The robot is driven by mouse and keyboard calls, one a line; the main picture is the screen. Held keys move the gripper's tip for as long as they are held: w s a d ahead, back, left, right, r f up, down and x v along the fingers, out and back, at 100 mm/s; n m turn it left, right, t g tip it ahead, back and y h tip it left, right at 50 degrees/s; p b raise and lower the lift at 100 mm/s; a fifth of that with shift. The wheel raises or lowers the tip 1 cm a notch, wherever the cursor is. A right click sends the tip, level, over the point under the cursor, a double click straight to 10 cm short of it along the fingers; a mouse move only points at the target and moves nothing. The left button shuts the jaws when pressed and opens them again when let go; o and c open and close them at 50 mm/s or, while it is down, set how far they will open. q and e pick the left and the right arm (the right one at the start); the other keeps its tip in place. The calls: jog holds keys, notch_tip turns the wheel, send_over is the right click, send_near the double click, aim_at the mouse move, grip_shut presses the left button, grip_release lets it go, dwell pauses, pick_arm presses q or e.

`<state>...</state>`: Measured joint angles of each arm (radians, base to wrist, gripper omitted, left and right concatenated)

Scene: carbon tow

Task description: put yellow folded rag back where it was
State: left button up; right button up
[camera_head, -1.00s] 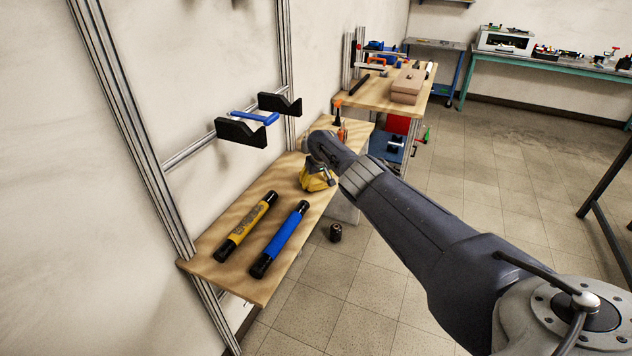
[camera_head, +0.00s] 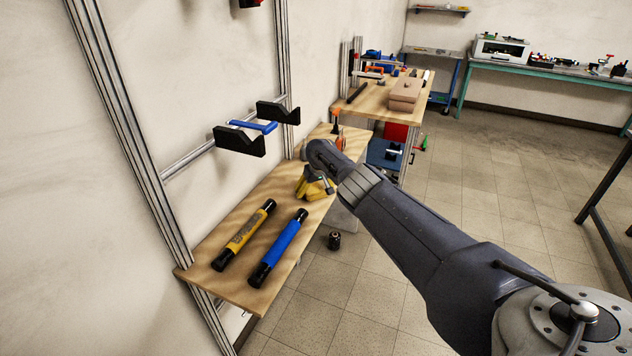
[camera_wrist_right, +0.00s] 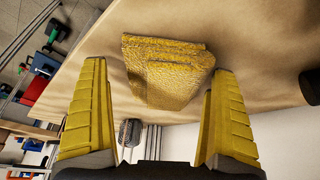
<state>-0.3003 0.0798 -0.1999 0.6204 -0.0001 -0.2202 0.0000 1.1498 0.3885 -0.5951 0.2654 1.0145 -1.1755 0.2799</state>
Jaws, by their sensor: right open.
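The yellow folded rag (camera_wrist_right: 168,72) lies on the wooden bench top in the right wrist view, beyond and between the fingertips of my right gripper (camera_wrist_right: 158,78). The gripper is open, with its two yellow ribbed fingers on either side of the rag and visible gaps. In the head view, my right gripper (camera_head: 317,188) is low over the far half of the wooden bench (camera_head: 210,262). Its fingers are yellow too, so I cannot clearly separate the rag from them there. My left gripper is not in view.
A yellow-sleeved tube (camera_head: 244,235) and a blue-sleeved tube (camera_head: 279,248) lie on the bench's near half. A blue-handled bar (camera_head: 254,126) sits near black brackets (camera_head: 239,141) above. An orange-tipped item (camera_head: 336,121) stands behind the gripper. A dark cylinder (camera_head: 335,240) is on the floor.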

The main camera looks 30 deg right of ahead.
jog(key=shift+r, duration=0.15)
jog(key=v, duration=1.1)
jog(key=shift+s+r, duration=0.2)
jog(key=shift+r, duration=0.1)
